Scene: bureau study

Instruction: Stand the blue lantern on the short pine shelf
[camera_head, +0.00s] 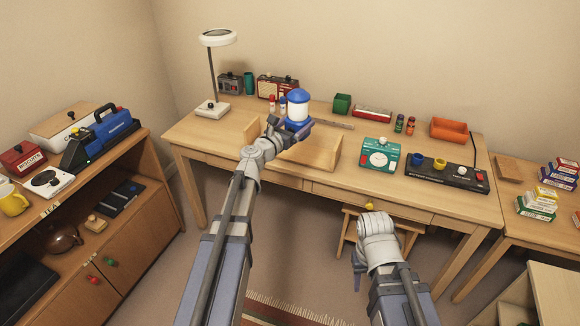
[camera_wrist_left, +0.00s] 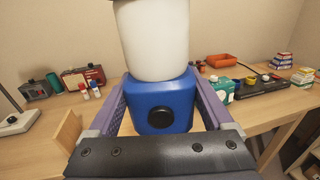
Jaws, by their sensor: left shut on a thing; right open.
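The blue lantern (camera_head: 298,112) has a blue cap, a white middle and a blue base with a black knob. My left gripper (camera_wrist_left: 160,115) is shut on its blue base, with one finger on each side, and holds it upright. In the head view the lantern shows in front of a low pine piece (camera_head: 322,153) on the desk, which looks like the short pine shelf. Its upright end panel shows in the left wrist view (camera_wrist_left: 67,132). The lantern and my left arm hide part of it. My right gripper (camera_head: 358,270) is open and empty, low in front of the desk.
A white lamp (camera_head: 212,108) and radios (camera_head: 278,86) stand at the desk's back left. A stool (camera_head: 370,225) is below.

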